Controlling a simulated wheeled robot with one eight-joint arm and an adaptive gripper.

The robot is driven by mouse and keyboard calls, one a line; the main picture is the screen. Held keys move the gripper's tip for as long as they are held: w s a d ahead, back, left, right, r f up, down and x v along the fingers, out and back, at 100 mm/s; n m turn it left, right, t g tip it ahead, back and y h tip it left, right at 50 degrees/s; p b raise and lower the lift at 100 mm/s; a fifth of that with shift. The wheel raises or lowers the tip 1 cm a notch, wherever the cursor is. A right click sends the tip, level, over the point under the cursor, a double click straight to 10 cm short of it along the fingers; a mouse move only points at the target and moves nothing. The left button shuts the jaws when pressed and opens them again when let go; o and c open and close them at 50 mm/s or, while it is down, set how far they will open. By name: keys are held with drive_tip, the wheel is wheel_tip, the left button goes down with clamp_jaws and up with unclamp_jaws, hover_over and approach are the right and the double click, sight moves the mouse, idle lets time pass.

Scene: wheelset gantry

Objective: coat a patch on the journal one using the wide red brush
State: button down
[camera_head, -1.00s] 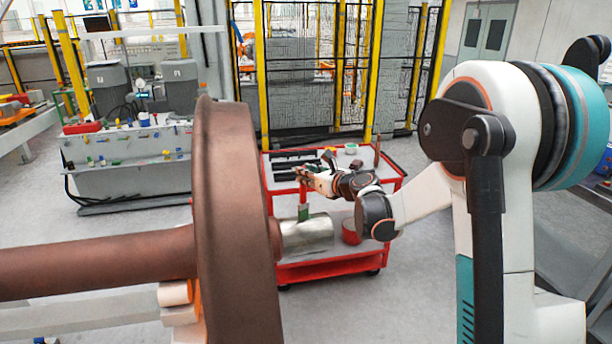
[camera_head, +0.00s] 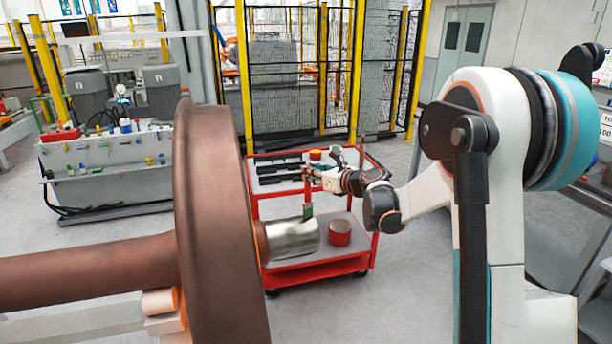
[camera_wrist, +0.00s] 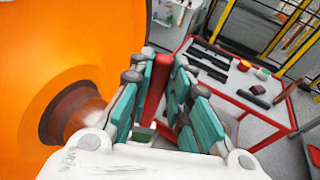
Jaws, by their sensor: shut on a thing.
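The brown wheelset's bare metal journal (camera_head: 293,240) sticks out to the right of the wheel disc (camera_head: 208,220). In the wrist view the wheel face is bright orange and part of the journal (camera_wrist: 88,112) shows at the left. My gripper (camera_head: 312,178) is above the journal, shut on the brush's red handle (camera_wrist: 155,88). The brush hangs upright, its green lower part (camera_head: 308,212) at the top of the journal, toward its outer end. I cannot tell whether it touches. In the wrist view, the teal-padded fingers (camera_wrist: 160,95) flank the handle. No coated patch is discernible.
A red cart (camera_head: 315,270) stands behind the journal, with dark tools and small pots on top and a red can (camera_head: 340,233) on its lower shelf. A grey workbench (camera_head: 108,180) is at the left, and yellow-post fencing (camera_head: 245,80) behind. Floor around the cart is clear.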

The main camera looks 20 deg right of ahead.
drive_tip(key=shift+d+f, duration=0.1)
drive_tip(key=shift+d, duration=0.15)
drive_tip(key=shift+a, duration=0.1)
drive_tip(key=a+b, duration=0.1)
drive_tip(key=a, duration=0.6)
drive_tip(key=shift+a, duration=0.15)
idle(0.5)
drive_tip(key=shift+r, duration=0.2)
drive_tip(key=shift+r+p, duration=1.65)
drive_tip(key=shift+r, duration=1.25)
